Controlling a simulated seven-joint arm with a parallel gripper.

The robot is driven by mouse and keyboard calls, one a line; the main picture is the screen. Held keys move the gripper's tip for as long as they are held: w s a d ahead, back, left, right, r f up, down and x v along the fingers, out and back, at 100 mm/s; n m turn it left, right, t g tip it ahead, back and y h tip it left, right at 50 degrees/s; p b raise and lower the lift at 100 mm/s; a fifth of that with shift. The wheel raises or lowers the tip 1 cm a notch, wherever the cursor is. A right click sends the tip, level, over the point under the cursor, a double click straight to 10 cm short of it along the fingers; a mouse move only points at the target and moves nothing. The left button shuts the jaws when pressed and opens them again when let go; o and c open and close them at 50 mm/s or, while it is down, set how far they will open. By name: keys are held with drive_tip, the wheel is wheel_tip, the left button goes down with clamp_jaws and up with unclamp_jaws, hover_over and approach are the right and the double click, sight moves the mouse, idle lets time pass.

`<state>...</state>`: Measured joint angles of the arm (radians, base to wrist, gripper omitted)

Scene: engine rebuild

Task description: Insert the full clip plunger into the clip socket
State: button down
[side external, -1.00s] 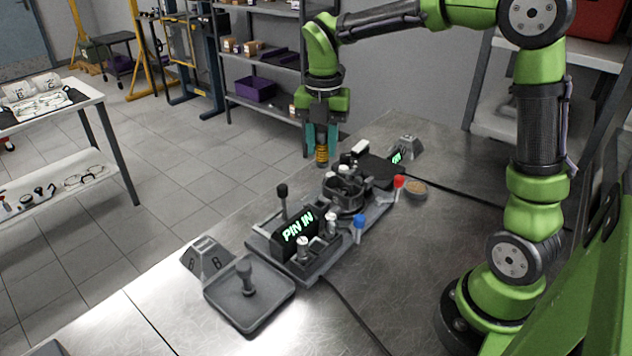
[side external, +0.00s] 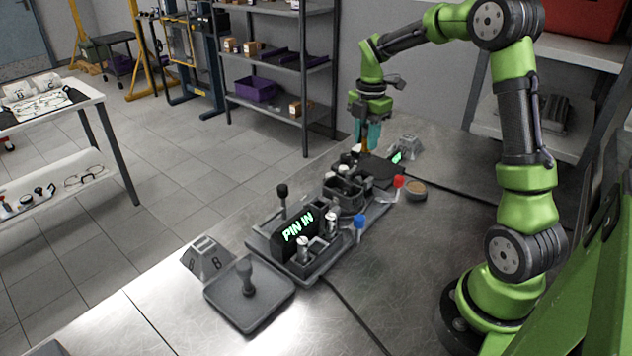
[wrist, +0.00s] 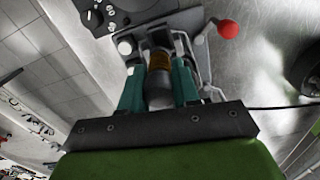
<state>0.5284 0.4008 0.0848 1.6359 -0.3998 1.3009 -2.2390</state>
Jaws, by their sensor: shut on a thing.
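My gripper (side external: 367,134) is shut on the clip plunger (side external: 365,148), a dark cylinder with an amber band. In the wrist view, the teal fingers (wrist: 159,84) close on both sides of the plunger (wrist: 158,62). The plunger is above the far end of the dark fixture (side external: 345,205). Its lower end is hard to see, so I cannot tell whether it touches the fixture. The clip socket is not clearly visible; the plunger and fingers cover that area in the wrist view.
A green-lit "PIN IN" display (side external: 298,232) stands on the fixture's near part. A red knob (side external: 398,181) and a blue knob (side external: 359,222) rise on its right. A grey tray (side external: 248,294) with an upright peg lies in front. A round dish (side external: 416,190) sits right.

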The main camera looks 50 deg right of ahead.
sight(364, 156)
drive_tip(key=shift+f, duration=2.25)
drive_tip(key=shift+f, duration=1.4)
idle(0.8)
drive_tip(key=c, duration=0.7)
unclamp_jaws()
drive_tip(key=shift+c, duration=0.2)
drive_tip(key=shift+o, duration=0.4)
drive_tip(key=o, duration=0.3)
drive_tip(key=shift+r, duration=0.1)
drive_tip(key=shift+r, duration=3.5)
